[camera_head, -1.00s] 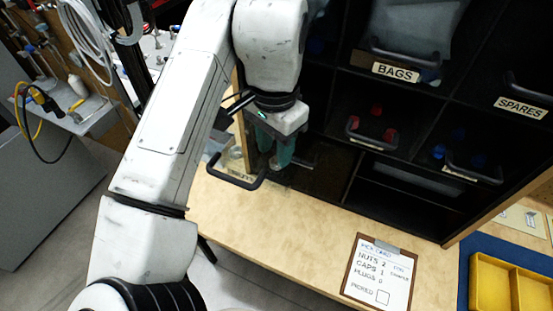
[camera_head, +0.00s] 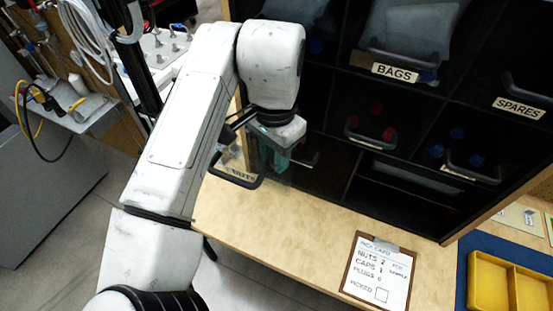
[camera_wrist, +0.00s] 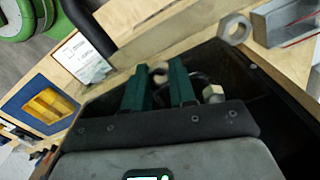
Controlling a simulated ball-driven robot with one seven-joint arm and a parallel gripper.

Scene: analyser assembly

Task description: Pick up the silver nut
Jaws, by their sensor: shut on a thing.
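My gripper (camera_wrist: 159,68) points into a dark open bin labelled NUTS (camera_head: 240,176). Its two teal fingers are shut on a silver nut (camera_wrist: 158,75), which shows between the fingertips in the wrist view. Another silver nut (camera_wrist: 213,93) lies in the bin to the right of the fingers. In the head view my gripper (camera_head: 275,163) is low in the bin, and the bin and wrist hide the held nut.
The bin's dark handle (camera_head: 235,181) sticks out in front. A black shelf with BAGS (camera_head: 396,72) and SPARES (camera_head: 519,107) bins stands behind. A clipboard (camera_head: 378,275) and a yellow tray (camera_head: 489,285) lie to the right.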

